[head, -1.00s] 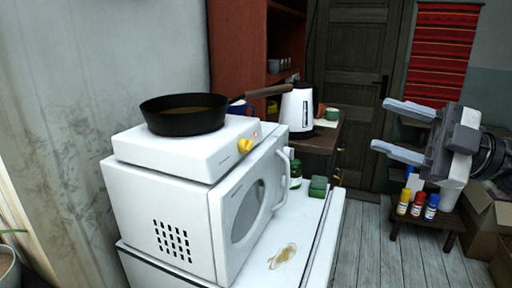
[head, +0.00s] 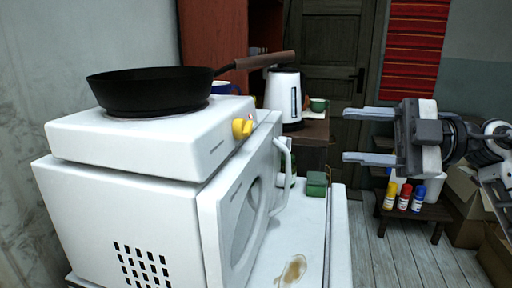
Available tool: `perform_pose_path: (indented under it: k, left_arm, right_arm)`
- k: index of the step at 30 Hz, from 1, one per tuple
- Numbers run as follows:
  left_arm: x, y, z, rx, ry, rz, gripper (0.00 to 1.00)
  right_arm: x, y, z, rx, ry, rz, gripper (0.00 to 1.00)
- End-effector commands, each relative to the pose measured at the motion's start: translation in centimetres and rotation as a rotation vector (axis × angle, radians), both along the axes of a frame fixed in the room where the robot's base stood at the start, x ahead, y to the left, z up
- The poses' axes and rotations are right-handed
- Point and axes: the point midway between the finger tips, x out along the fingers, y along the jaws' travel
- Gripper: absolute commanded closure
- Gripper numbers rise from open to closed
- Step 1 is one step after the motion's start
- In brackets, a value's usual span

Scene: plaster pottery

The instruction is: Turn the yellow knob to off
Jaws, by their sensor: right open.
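The yellow knob (head: 242,128) is on the front face of a white hot plate (head: 150,140). A small reddish-orange light shows beside the knob. A black frying pan (head: 150,92) with a brown handle sits on the hot plate. The hot plate rests on top of a white microwave (head: 120,215). My right gripper (head: 357,136) is open and empty, its two fingers pointing left. It is well to the right of the knob and apart from it. My left gripper is not in view.
A white kettle (head: 283,98) stands on a dark cabinet behind. A green block (head: 317,183) and a brown stain (head: 292,270) are on the white counter (head: 315,225). Small paint bottles (head: 403,197) stand on a low stool at right. The space between gripper and knob looks clear.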

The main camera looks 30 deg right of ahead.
Motion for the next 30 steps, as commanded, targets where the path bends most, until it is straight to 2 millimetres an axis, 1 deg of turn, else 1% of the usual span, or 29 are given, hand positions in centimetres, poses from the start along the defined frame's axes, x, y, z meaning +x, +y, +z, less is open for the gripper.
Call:
perform_pose_path:
  k: [1,5,7,12,21,25,30]
  left_arm:
    - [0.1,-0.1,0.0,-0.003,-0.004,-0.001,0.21]
    - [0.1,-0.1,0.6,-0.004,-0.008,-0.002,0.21]
    - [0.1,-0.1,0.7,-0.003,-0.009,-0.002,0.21]
    - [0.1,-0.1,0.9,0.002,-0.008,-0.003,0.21]
    - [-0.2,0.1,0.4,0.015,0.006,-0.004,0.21]
    - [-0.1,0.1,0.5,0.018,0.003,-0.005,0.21]
    - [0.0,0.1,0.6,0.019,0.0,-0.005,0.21]
  right_arm:
    - [0.2,0.2,-0.3,-0.003,0.0,0.001,0.49]
    - [1.1,1.3,0.0,-0.003,0.0,0.004,0.49]
    - [1.9,2.2,0.0,-0.004,0.0,0.005,0.49]
    - [4.5,4.8,0.0,-0.005,0.001,0.006,0.49]
    - [9.0,9.4,0.0,-0.008,-0.001,0.005,0.49]
    - [10.1,10.6,0.0,-0.004,-0.002,0.005,0.49]
    - [10.9,11.3,-0.1,-0.001,0.0,0.003,0.49]
